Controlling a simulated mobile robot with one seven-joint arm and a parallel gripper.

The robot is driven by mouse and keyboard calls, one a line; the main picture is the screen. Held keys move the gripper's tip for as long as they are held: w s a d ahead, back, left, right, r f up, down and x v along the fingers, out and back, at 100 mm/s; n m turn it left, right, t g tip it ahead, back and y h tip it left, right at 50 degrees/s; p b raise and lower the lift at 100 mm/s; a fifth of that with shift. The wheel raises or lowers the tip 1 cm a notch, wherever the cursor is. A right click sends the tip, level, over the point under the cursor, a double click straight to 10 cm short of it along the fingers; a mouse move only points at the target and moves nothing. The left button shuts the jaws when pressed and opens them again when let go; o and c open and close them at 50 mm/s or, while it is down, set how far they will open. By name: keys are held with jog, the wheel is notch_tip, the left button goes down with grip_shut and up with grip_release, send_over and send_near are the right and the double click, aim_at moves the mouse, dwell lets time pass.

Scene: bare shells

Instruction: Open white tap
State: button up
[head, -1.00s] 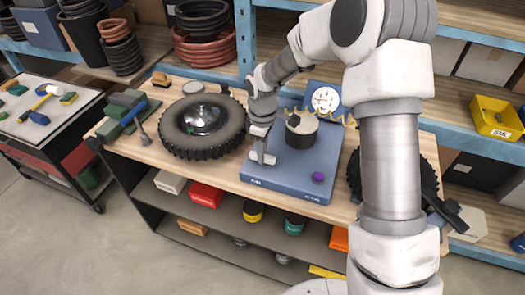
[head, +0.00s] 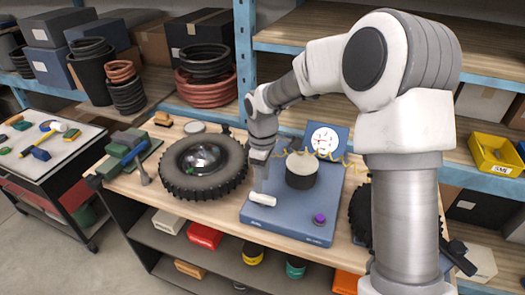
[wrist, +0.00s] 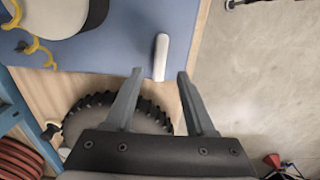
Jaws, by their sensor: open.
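The white tap shows as a white bar-shaped handle (head: 262,199) near the left front edge of a blue panel (head: 290,226) on the workbench. My gripper (head: 262,181) is just above and behind this handle in the head view. In the wrist view the handle (wrist: 161,57) lies just beyond my open fingertips (wrist: 160,73), lengthwise between their lines. The fingers are apart with nothing between them. I cannot tell whether the tips touch the handle. The tap's body under the handle is not clear.
The panel also bears a dark drum with a pale top (head: 302,170), a round gauge (head: 324,140), a yellow coiled line (head: 343,160) and a purple knob (head: 319,219). Shelves rise behind.

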aim_at(262, 196)
notch_tip(262, 196, up, 12)
jog(key=shift+f, duration=0.2)
jog(key=s+d+r+m+t, duration=0.3)
jog(key=s+d+r+m, duration=0.5)
jog(key=s, duration=0.4)
jog(key=s+d+f+m+t, duration=0.1)
jog(key=s+d+m, duration=0.2)
jog(key=s, duration=0.3)
jog(key=s+d+m+t, duration=0.1)
jog(key=s+d+m, duration=0.2)
jog(key=s, duration=0.4)
jog(key=shift+d+f+t, duration=0.2)
jog(key=shift+f+t, duration=0.1)
jog(key=shift+f, duration=0.05)
